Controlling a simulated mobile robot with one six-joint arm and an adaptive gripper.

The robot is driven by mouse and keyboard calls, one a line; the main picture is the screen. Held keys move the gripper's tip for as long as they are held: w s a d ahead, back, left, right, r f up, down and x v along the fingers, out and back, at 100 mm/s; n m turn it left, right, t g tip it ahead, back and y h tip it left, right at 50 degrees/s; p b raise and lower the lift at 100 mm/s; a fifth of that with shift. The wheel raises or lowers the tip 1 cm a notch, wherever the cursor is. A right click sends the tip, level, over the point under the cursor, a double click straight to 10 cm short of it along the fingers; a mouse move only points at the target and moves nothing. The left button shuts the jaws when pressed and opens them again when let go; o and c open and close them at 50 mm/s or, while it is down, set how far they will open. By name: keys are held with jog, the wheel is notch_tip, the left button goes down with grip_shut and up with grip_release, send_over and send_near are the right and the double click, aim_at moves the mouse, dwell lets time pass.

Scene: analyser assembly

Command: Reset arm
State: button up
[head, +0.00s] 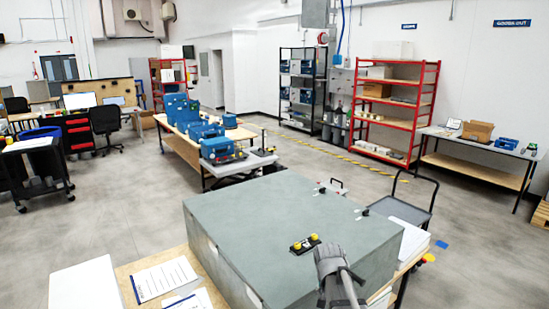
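A grey and black part of my arm (337,274) rises from the bottom edge, right of centre, in the head view. It stands in front of a large grey box-shaped enclosure (250,215). I cannot make out the gripper's fingertips, and nothing held can be seen. Whether the arm touches the enclosure is not clear.
The enclosure stands on a wooden-topped bench (128,284) with papers (164,279). A grey trolley (402,211) is behind it at right. A table (180,145) with blue units, red shelving (398,100) and a side table (480,147) stand farther back. Open floor lies between.

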jog(key=s+f+n+b, duration=0.2)
jog(key=s+f+b, duration=0.2)
jog(key=s, duration=0.3)
jog(key=s+f+n+g+y+b, duration=0.1)
jog(key=s+f+b, duration=0.2)
jog(key=s+f, duration=0.2)
jog(key=shift+s+a+f+n+g+b, duration=0.2)
jog(key=shift+s+n+g+b, duration=0.15)
jog(key=shift+s, duration=0.55)
